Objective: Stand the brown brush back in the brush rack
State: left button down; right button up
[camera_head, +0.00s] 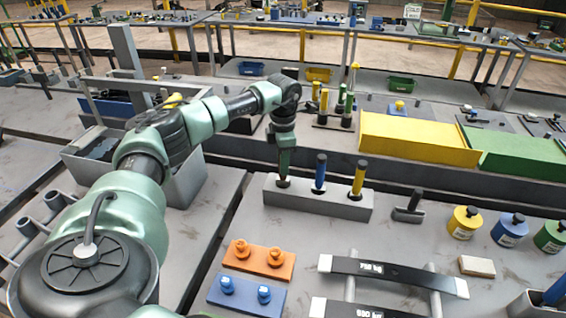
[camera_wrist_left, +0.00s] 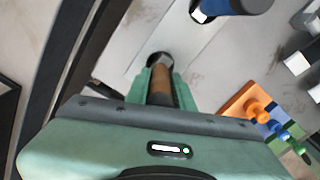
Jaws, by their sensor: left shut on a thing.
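The brush rack (camera_head: 318,206) is a long grey block on the near table. A blue brush (camera_head: 320,173) and a yellow brush (camera_head: 359,178) stand upright in it. My left gripper (camera_head: 284,174) points down over the rack's left end, shut on the brown brush. In the left wrist view the brown brush (camera_wrist_left: 160,82) sits between the green fingers, over or in a dark round opening of the rack (camera_wrist_left: 190,40). How deep it sits is hidden. The blue brush (camera_wrist_left: 235,5) also shows there. My right gripper is out of view.
An orange block (camera_head: 258,262) and a blue block (camera_head: 245,295) with knobs lie in front of the rack. A dark hammer-like tool (camera_head: 409,208) stands to its right. Several coloured weights and a dark 750 kg bar (camera_head: 390,272) lie farther right.

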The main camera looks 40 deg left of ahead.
pick_arm(q)
jog(key=shift+f+b, duration=0.3)
jog(key=shift+f, duration=0.25)
jog(key=c, duration=0.6)
grip_release()
jog(key=shift+c, duration=0.2)
jog(key=shift+r, duration=0.15)
jog(key=shift+r+p, duration=2.85)
jog(key=shift+r, duration=0.6)
jog(key=shift+f, duration=0.1)
